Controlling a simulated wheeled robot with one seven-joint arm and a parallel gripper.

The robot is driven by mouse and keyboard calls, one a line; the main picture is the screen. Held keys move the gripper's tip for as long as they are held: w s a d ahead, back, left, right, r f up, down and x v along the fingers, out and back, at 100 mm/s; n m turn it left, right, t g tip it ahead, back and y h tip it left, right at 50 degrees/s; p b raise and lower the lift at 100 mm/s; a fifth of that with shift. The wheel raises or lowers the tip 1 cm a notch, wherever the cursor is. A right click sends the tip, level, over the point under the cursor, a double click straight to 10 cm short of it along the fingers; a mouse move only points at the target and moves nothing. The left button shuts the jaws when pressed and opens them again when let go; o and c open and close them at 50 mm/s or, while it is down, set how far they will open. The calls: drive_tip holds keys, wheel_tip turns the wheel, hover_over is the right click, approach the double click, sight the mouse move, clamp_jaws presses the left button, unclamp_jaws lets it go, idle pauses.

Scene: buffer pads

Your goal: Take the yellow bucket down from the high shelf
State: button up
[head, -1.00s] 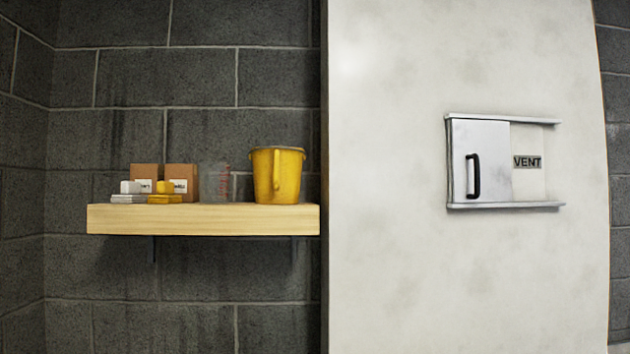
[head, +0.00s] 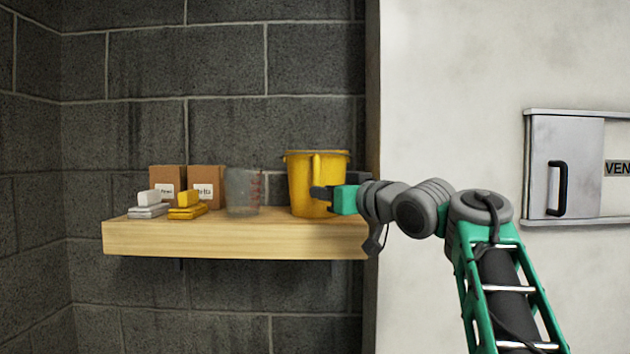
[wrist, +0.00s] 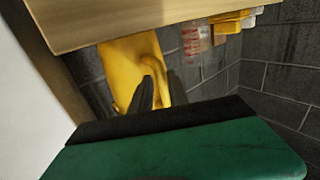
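The yellow bucket (head: 302,180) stands upright at the right end of the wooden shelf (head: 230,240), its handle facing me. My gripper (head: 320,192) reaches in from the right, level with the lower part of the bucket. Its dark fingertips overlap the handle area in the head view. In the wrist view the picture is turned over, with the shelf (wrist: 130,18) at the top and the bucket (wrist: 118,75) hanging below it. The dark fingers of my gripper (wrist: 155,92) lie across the bucket near its handle. I cannot tell whether they touch it or how far apart they are.
Left of the bucket stand a clear measuring jug (head: 240,192), two brown boxes (head: 206,182), and white (head: 148,206) and yellow blocks (head: 186,206). A pale wall (head: 440,90) with a vent door (head: 562,165) lies close on the right.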

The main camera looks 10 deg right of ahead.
drive_tip(key=p+x, duration=0.1)
drive_tip(key=x, duration=0.2)
drive_tip(key=shift+w+a+r, duration=0.15)
drive_tip(key=shift+w, duration=0.15)
clamp_jaws()
idle(1.1)
